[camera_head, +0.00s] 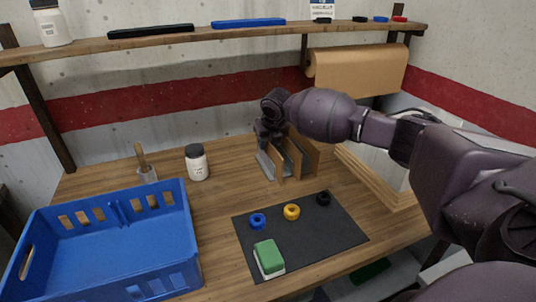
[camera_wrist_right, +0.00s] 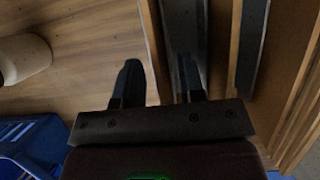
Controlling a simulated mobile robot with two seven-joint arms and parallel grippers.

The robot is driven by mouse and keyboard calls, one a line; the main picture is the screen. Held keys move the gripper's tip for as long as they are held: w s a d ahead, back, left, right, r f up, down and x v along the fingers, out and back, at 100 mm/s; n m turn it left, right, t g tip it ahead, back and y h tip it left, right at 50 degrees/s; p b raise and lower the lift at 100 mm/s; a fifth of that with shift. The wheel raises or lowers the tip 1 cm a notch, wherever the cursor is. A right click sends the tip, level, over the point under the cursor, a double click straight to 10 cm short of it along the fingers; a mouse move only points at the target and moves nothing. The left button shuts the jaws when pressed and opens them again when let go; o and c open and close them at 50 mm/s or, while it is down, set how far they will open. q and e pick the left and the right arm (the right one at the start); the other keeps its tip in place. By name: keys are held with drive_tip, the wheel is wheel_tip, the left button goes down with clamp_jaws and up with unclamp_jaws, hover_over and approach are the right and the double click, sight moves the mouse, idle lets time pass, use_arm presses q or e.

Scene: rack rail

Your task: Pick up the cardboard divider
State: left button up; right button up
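Several upright brown cardboard dividers (camera_head: 310,158) stand side by side in a grey metal rack (camera_head: 264,164) at the back middle of the table. My right gripper (camera_head: 266,137) is over the left part of the rack, pointing down. In the right wrist view, its two dark fingers (camera_wrist_right: 160,84) are open. The edge of one cardboard divider (camera_wrist_right: 149,38) lies between them, with visible gaps on both sides. A grey metal strip of the rack (camera_wrist_right: 250,45) shows further right. The fingertips are hidden in the head view. My left gripper is not in view.
A blue crate (camera_head: 178,240) stands front left, with a white jar (camera_head: 197,165) behind it. A dark mat (camera_head: 310,247) holds rings and a green-topped block (camera_head: 268,256). A cardboard roll (camera_head: 355,70) hangs behind my arm, below a shelf (camera_head: 290,32).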

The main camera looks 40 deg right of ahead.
clamp_jaws()
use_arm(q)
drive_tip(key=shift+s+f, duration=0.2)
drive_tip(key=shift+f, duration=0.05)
use_arm(e)
drive_tip(key=shift+r, duration=0.15)
use_arm(q)
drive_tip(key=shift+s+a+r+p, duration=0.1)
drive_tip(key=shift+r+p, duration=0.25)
drive_tip(key=shift+p, duration=0.1)
use_arm(e)
wheel_tip(320, 180, up, 10)
drive_tip(key=shift+f, duration=0.1)
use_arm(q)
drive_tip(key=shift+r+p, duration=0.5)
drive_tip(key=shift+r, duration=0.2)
use_arm(e)
drive_tip(key=shift+r, duration=0.5)
